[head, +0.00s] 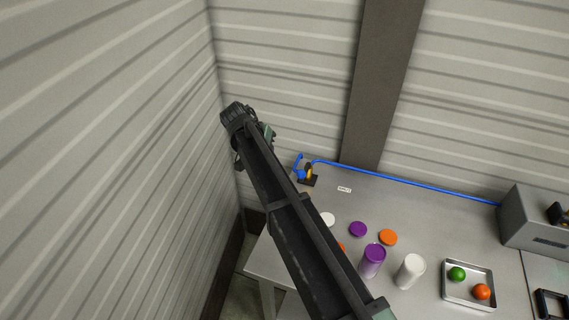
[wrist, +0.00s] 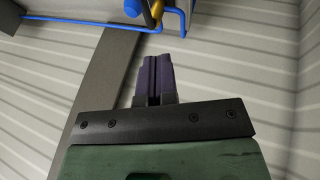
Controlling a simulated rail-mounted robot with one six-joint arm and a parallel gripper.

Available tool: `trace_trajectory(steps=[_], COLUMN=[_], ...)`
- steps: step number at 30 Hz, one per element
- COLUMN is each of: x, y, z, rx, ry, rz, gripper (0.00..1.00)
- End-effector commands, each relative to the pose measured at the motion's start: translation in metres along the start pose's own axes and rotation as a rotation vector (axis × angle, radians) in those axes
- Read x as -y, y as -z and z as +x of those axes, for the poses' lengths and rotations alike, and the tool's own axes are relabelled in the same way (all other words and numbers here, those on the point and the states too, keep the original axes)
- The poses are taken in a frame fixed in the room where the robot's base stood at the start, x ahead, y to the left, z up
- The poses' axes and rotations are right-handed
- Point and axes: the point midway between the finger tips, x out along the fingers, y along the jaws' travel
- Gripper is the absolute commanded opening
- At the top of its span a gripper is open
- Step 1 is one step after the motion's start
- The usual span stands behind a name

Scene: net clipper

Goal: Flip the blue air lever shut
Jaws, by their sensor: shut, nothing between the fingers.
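The blue air lever (head: 298,160) stands up at the back left corner of the table, beside a small brass-coloured valve body (head: 308,171) on a dark base. In the wrist view a blue rounded part (wrist: 133,7) and the brass-coloured body (wrist: 157,10) show at the top edge, partly cut off. My gripper (wrist: 153,62) is shut and empty, its fingers together and pointing toward the valve, with a visible gap between. In the head view my arm hides most of the gripper, and its fingertips cannot be made out.
A blue hose (head: 420,184) runs along the table's back edge to a grey box (head: 534,222). A purple cup (head: 372,260), a white cup (head: 410,270), several coloured discs and a tray (head: 468,303) with two balls stand farther right. Corrugated walls close in left and behind.

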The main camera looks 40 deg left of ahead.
Motion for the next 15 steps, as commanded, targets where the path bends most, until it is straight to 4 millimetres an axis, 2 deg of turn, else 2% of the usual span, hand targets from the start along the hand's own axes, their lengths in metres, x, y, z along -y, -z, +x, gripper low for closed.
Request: trace_trajectory(steps=[15], x=[0.004], y=[-0.004], z=[0.108], rx=[0.001], ry=[0.0], rz=[0.0], gripper=[0.0])
